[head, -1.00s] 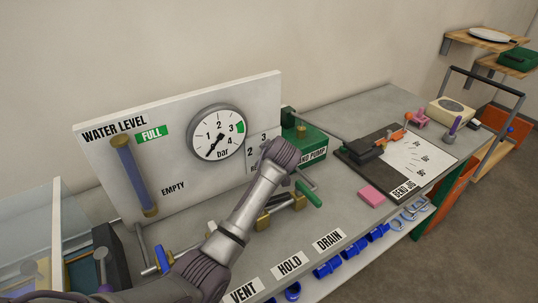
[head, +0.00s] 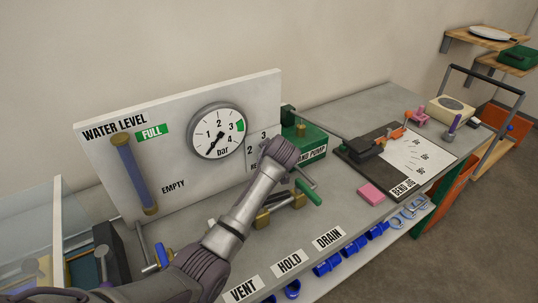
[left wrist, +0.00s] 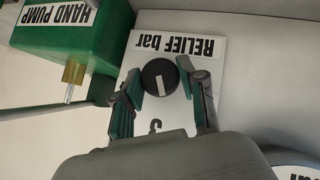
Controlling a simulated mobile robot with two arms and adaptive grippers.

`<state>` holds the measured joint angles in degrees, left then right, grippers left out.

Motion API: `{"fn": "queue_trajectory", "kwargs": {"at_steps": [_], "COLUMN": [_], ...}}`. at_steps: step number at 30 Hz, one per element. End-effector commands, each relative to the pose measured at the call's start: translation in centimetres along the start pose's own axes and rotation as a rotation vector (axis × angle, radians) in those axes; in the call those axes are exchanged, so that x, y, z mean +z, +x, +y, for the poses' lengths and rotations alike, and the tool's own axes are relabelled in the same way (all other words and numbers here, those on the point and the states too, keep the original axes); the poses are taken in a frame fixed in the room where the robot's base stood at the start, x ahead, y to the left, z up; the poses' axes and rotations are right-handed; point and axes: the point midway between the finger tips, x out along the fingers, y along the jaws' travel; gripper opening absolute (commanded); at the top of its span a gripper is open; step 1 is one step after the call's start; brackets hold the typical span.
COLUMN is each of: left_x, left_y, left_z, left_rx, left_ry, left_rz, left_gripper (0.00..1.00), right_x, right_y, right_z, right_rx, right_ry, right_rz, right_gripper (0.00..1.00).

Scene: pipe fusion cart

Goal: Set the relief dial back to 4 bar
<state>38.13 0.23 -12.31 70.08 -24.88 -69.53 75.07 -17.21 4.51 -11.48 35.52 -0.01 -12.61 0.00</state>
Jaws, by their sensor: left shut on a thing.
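The relief dial (left wrist: 160,77) is a round black knob with a white line, on a white panel under the upside-down label "RELIEF bar" (left wrist: 180,47) in the left wrist view. Its line runs roughly up and down in that picture, its lower end toward a printed numeral (left wrist: 155,126). My left gripper (left wrist: 161,88) has one finger on each side of the dial and is shut on it. The other numerals are hidden by the gripper. In the head view my left arm hides the dial and the gripper. My right gripper is not in view.
The pressure gauge (head: 217,131) has its needle at the lower left. The green hand pump (head: 305,145) stands right of the panel, its handle (head: 308,192) nearby. A water level tube (head: 134,173) is at left. A pink block (head: 371,194) lies on the bench (head: 350,222).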

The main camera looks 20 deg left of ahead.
Motion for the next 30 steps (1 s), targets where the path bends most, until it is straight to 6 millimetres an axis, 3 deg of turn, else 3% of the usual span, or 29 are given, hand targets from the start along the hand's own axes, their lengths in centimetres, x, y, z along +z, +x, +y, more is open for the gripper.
{"fn": "queue_trajectory", "kwargs": {"at_steps": [14,30], "left_x": [0.1,0.2], "left_y": [0.1,0.2], "left_z": [0.3,0.4], "left_rx": [-0.181,-0.405], "left_ry": [0.178,0.404], "left_rz": [-0.003,0.000], "left_gripper": [0.06,0.06], "right_x": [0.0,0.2], "right_y": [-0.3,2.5], "right_z": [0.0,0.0], "right_rx": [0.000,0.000], "right_ry": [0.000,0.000], "right_rz": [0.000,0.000], "right_gripper": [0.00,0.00]}}
